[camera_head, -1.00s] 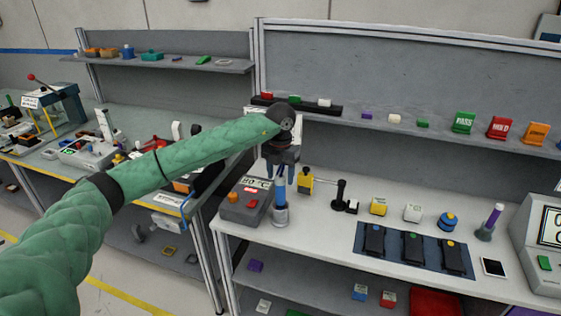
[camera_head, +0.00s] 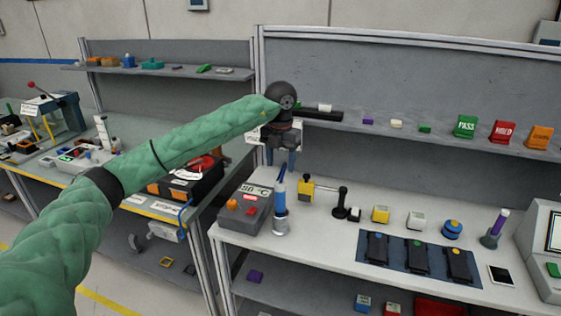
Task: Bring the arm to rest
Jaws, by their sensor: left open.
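My left arm, in a green quilted sleeve, reaches in from the left. My left gripper (camera_head: 281,160) hangs pointing down above the workbench (camera_head: 330,242), open and empty. My right gripper is not in view.
A grey heating unit (camera_head: 246,208) with an orange knob stands left of the holder. A yellow block with a black stand (camera_head: 341,202) is to the right. Several dark modules lie on a blue mat (camera_head: 370,258). A shelf (camera_head: 385,122) runs behind the gripper.

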